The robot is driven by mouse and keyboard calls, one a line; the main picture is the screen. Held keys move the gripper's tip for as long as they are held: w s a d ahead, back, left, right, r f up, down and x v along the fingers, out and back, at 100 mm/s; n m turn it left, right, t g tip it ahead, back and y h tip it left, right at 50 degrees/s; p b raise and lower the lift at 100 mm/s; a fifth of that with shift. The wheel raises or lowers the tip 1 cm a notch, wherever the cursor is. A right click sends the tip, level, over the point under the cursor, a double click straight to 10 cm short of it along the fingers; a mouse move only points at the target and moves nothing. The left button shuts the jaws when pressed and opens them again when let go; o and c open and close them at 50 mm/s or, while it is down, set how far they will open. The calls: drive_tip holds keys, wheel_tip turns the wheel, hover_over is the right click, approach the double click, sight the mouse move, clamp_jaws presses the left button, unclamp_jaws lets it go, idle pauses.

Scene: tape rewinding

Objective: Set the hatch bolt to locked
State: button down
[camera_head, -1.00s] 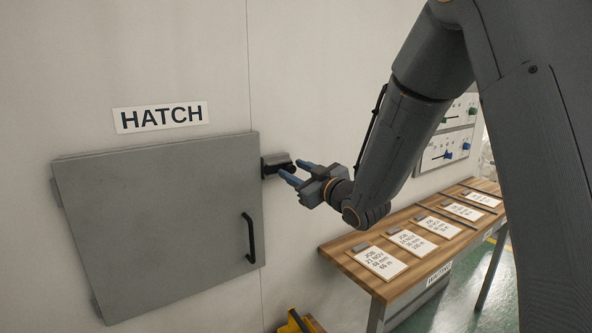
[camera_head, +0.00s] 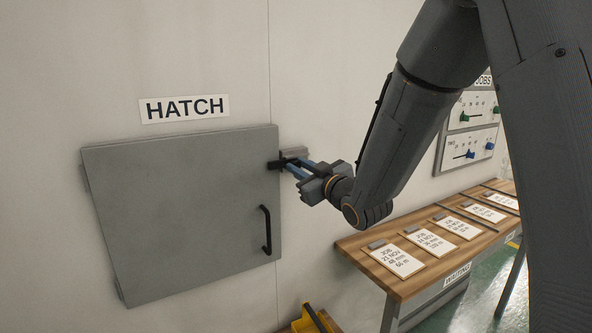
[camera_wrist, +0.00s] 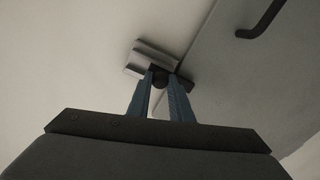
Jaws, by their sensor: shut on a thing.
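The grey hatch door (camera_head: 180,220) is closed flat against the wall under a HATCH sign (camera_head: 184,108). The hatch bolt (camera_head: 278,164) sits at the door's upper right edge. Its dark bar reaches from the grey bracket (camera_head: 295,152) on the wall over onto the door's edge. My gripper (camera_head: 300,169) is at the bolt, its blue fingers shut on the dark knob. In the wrist view the fingertips close on the round dark knob (camera_wrist: 159,80), below the grey bracket (camera_wrist: 150,57). The fingers partly hide the bolt.
A black door handle (camera_head: 265,230) stands out below the bolt. A wooden bench (camera_head: 400,290) with several job cards is at the right. Panels with green and blue knobs (camera_head: 470,135) hang behind it. A yellow object (camera_head: 310,320) is low at the bottom.

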drive_tip(key=shift+a, duration=0.15)
drive_tip(key=c, duration=1.6)
unclamp_jaws()
drive_tip(key=shift+s+a, duration=0.1)
drive_tip(key=shift+a, duration=0.05)
drive_tip(key=shift+b+v, duration=1.3)
drive_tip(key=shift+v, duration=2.6)
drive_tip(key=shift+d, duration=0.2)
